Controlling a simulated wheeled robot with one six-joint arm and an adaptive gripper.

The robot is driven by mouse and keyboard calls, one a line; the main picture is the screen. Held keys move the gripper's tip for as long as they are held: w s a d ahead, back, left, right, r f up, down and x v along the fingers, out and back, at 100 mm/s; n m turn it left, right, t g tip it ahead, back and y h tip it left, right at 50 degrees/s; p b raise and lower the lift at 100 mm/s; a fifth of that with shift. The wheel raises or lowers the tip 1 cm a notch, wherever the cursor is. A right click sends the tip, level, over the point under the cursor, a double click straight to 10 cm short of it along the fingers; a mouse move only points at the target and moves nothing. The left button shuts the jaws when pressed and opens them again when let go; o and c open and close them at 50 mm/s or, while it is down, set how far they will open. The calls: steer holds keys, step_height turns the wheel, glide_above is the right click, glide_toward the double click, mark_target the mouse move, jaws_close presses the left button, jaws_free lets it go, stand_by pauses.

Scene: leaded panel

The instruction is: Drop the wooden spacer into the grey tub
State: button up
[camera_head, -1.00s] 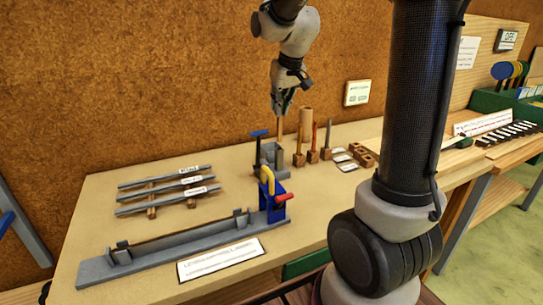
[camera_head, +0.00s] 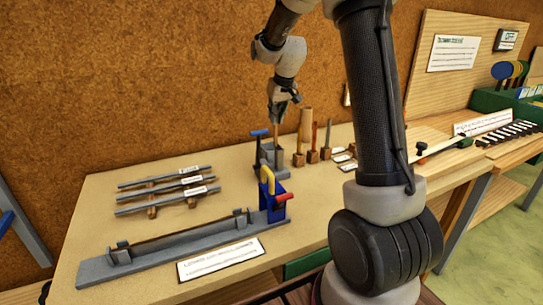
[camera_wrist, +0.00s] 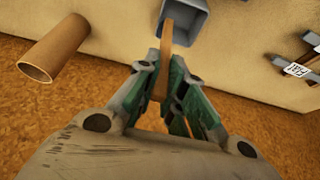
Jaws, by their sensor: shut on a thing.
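My gripper (camera_head: 278,112) is shut on the wooden spacer (camera_head: 277,133), a thin tan strip that hangs down from the fingers. In the wrist view the spacer (camera_wrist: 165,50) stands between the green finger pads of my gripper (camera_wrist: 163,75). The grey tub (camera_head: 272,170) is a small open box on the bench, directly below in the head view. In the wrist view the spacer's far end overlaps the tub's opening, and the tub (camera_wrist: 198,30) shows just beyond it. I cannot tell whether the lower tip is inside the rim.
A tan tube (camera_head: 306,122) and wooden-based tools (camera_head: 313,155) stand right of the tub. A blue clamp with a yellow handle (camera_head: 272,203) is in front. Lead strips (camera_head: 165,190) lie on a rack at left.

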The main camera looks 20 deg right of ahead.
steer(key=shift+f, duration=0.45)
steer(key=o, duration=0.8)
steer(key=v, duration=1.2)
steer(key=shift+s, duration=0.1)
